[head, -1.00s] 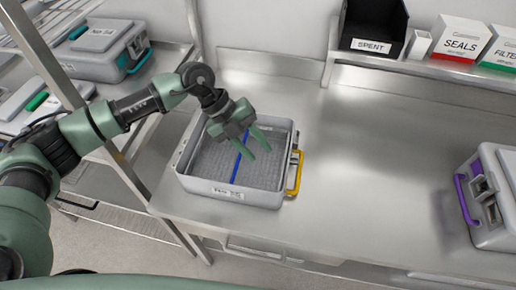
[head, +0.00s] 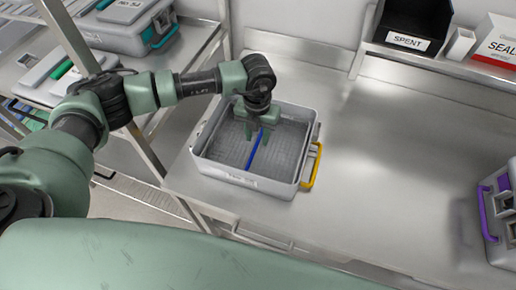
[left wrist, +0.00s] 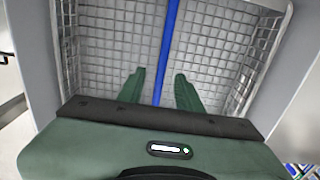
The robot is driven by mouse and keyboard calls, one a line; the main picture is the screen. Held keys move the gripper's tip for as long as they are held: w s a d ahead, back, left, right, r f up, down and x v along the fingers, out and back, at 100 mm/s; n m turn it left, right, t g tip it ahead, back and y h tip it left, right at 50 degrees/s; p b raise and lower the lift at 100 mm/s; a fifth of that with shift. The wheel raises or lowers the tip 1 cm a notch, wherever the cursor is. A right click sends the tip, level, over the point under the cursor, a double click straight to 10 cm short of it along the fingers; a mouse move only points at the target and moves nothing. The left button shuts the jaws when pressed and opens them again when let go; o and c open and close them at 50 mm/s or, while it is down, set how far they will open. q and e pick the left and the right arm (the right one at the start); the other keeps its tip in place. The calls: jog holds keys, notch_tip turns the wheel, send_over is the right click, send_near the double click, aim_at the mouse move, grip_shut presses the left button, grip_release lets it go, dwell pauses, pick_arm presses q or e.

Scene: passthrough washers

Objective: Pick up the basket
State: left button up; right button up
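The wire mesh basket (head: 285,143) sits inside a grey container (head: 238,176) on the steel counter. A blue bar (head: 254,153) runs across the basket's middle. My left gripper (head: 257,138) points down into the basket, with its fingers near the blue bar. In the left wrist view, the mesh basket (left wrist: 110,45) lies below the two green fingers (left wrist: 161,90). They are apart, one on each side of the blue bar (left wrist: 169,40), with visible gaps. The fingers' height above the mesh is hard to tell. My right gripper is not in view.
The container has a yellow handle (head: 316,165) on its right side. A container with a purple handle (head: 485,213) stands at the right. A black SPENT bin (head: 411,25) is on the back shelf. A rack with teal-trimmed cases (head: 128,35) stands left. The middle counter is clear.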

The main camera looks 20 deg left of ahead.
aim_at(258, 141)
pick_arm(q)
notch_tip(258, 141, down, 4)
jog(key=shift+r+b, duration=0.1)
jog(key=shift+b, duration=0.7)
jog(key=shift+r, duration=0.1)
grip_shut()
dwell(0.6)
